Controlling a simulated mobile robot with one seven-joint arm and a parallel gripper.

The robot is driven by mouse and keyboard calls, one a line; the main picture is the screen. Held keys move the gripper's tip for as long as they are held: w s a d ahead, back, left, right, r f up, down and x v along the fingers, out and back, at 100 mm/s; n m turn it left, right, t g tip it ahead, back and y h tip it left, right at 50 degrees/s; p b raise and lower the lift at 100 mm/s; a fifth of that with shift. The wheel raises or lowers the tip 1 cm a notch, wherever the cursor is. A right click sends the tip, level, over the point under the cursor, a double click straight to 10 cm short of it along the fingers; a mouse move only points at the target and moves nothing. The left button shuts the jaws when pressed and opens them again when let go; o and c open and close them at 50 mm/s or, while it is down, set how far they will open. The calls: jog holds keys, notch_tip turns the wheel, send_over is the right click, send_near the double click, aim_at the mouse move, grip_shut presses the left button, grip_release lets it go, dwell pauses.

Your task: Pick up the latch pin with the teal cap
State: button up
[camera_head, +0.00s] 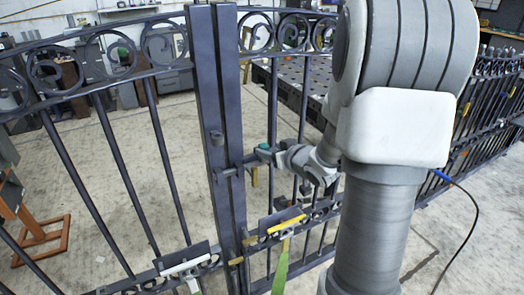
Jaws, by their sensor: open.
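The dark scroll gate has two upright posts (222,120) at the middle of the view. A small teal cap (263,149) shows just right of the posts, at mid height, beside a dark horizontal latch bar (232,168). The pin's shaft below the cap cannot be made out clearly. My gripper (268,155) reaches in from the right and is open, with its tips at or very near the teal cap. I cannot tell whether the cap sits between the fingers or whether they touch it.
Below, a yellow bar (287,225) and a white bar (185,265) sit on dark plates with green straps. My arm hides much of the right gate panel. A dark perforated table (305,80) stands behind the gate. A wooden stand (45,240) is at left.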

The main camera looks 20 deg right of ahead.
aim_at(266, 149)
jog(key=shift+f+b+x, duration=0.15)
jog(key=shift+b+x, duration=0.1)
jog(key=shift+x, duration=1.15)
jog(key=shift+f+b+x, duration=0.1)
jog(key=shift+b+x, duration=0.1)
jog(key=shift+x, duration=1.15)
jog(key=shift+s, duration=0.1)
jog(key=shift+c, duration=0.3)
grip_shut()
